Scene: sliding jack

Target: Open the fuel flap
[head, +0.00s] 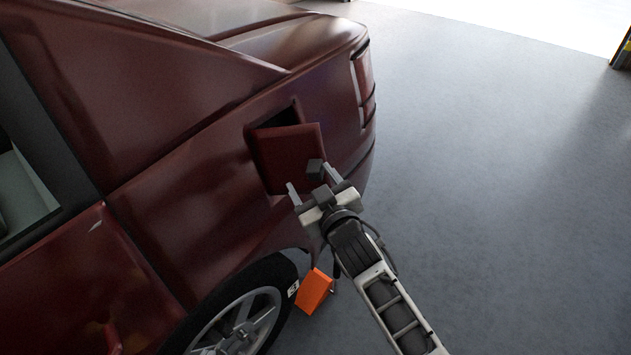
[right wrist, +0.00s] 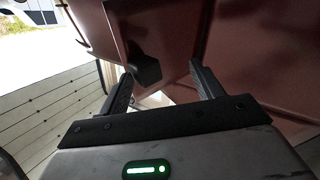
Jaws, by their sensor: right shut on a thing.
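The fuel flap (head: 287,155) is a dark red square panel on the side of the dark red car. It stands swung out from its dark recess (head: 277,117), which shows behind and above it. A small black block (head: 315,169) sits at the flap's lower right; it also shows in the right wrist view (right wrist: 146,70). The exact finger contact is hard to see. My left gripper is not in view.
The car body (head: 185,160) fills the left side. A rear wheel (head: 240,325) and an orange wheel chock (head: 314,291) are below the flap. The grey floor (head: 490,180) to the right is clear.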

